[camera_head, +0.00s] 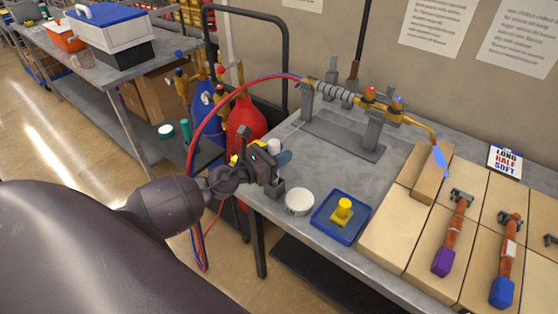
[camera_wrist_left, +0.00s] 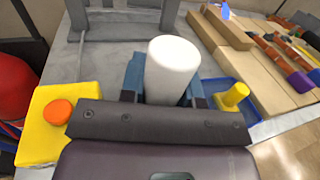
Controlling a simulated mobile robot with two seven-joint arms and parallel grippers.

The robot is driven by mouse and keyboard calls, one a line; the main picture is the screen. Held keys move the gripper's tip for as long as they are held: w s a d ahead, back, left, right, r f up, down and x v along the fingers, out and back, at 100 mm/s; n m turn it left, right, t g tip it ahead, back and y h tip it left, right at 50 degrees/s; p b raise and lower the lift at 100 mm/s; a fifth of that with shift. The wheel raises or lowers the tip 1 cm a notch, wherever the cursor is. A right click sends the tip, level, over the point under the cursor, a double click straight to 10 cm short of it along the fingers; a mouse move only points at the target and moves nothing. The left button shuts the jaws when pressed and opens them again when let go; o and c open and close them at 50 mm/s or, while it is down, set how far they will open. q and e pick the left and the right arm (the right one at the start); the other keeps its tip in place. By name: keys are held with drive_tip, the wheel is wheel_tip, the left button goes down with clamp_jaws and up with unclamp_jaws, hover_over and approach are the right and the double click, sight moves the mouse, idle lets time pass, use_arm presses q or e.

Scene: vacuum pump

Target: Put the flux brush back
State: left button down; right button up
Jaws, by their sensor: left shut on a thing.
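My left gripper (camera_head: 279,172) is over the left end of the grey bench. It is shut on a white cylinder (camera_wrist_left: 172,70), which stands up between the fingers in the left wrist view. Its white top (camera_head: 273,146) shows in the head view. I cannot make out bristles, so I cannot tell if it is the flux brush's handle. A round white pot or lid (camera_head: 299,202) sits on the bench just right of and below the gripper in the head view. My right gripper is not in view.
A blue tray (camera_head: 325,228) with a yellow knobbed piece (camera_head: 343,209) is right of the pot. Tan blocks (camera_head: 390,235) with copper-coloured pieces fill the bench's right. A clamp stand (camera_head: 350,145) carries a torch with a blue flame (camera_head: 440,160). Gas cylinders (camera_head: 246,115) stand left.

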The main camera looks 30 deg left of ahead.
use_arm(q)
wheel_tip(320, 180, down, 3)
drive_tip(key=shift+r+b, duration=0.1)
drive_tip(key=shift+b, duration=1.15)
drive_tip(key=shift+f, duration=0.2)
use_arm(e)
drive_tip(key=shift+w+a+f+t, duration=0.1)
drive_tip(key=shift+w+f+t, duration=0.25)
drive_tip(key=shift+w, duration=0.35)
use_arm(q)
drive_tip(key=shift+f, duration=0.1)
drive_tip(key=shift+f+b, duration=0.1)
drive_tip(key=shift+b, duration=0.3)
drive_tip(key=c, duration=0.8)
unclamp_jaws()
drive_tip(key=shift+c, duration=0.2)
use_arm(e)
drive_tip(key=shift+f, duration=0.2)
